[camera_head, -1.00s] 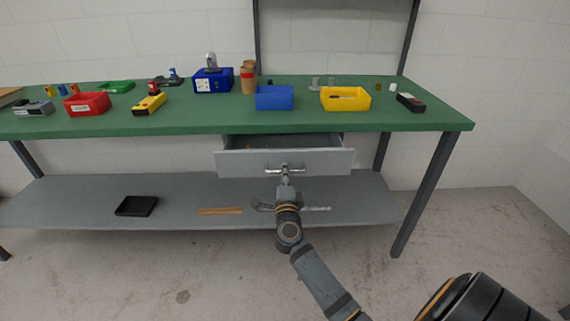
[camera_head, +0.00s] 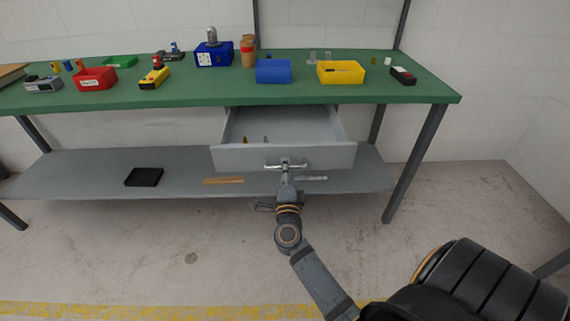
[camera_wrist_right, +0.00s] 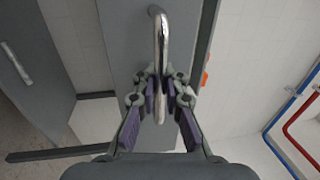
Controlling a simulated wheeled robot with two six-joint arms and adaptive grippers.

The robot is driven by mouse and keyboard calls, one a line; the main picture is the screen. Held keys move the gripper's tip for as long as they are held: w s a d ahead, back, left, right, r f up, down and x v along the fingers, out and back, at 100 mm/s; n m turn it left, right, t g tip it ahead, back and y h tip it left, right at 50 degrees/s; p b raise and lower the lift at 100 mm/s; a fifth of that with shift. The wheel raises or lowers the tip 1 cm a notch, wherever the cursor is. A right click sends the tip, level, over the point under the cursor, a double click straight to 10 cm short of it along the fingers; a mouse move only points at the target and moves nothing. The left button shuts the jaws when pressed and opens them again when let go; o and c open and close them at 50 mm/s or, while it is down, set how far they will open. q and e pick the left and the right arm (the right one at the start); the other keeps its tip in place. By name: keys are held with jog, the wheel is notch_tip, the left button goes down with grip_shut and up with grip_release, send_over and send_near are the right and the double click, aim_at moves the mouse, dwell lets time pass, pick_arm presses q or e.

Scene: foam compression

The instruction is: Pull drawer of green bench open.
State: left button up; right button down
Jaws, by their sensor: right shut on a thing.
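The green bench (camera_head: 200,97) stands against the wall, and its grey drawer (camera_head: 235,157) is pulled well out below the top. Small items show inside the drawer. My right gripper (camera_head: 285,166) is shut on the metal bar handle (camera_head: 300,166) at the middle of the drawer front. In the right wrist view, the fingers of my right gripper (camera_wrist_right: 159,92) close on the silver handle (camera_wrist_right: 161,40) from both sides. My left gripper is not in view.
Red (camera_head: 95,80), blue (camera_head: 273,72) and yellow (camera_head: 341,73) bins stand on the bench top with several tools. The lower shelf (camera_head: 90,175) holds a black tray (camera_head: 143,177) and a wooden strip (camera_head: 223,181). Bare floor lies in front; a bench leg (camera_head: 415,165) stands to the right.

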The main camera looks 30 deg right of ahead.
jog(key=shift+f, duration=0.1)
jog(key=c, duration=1.4)
grip_release()
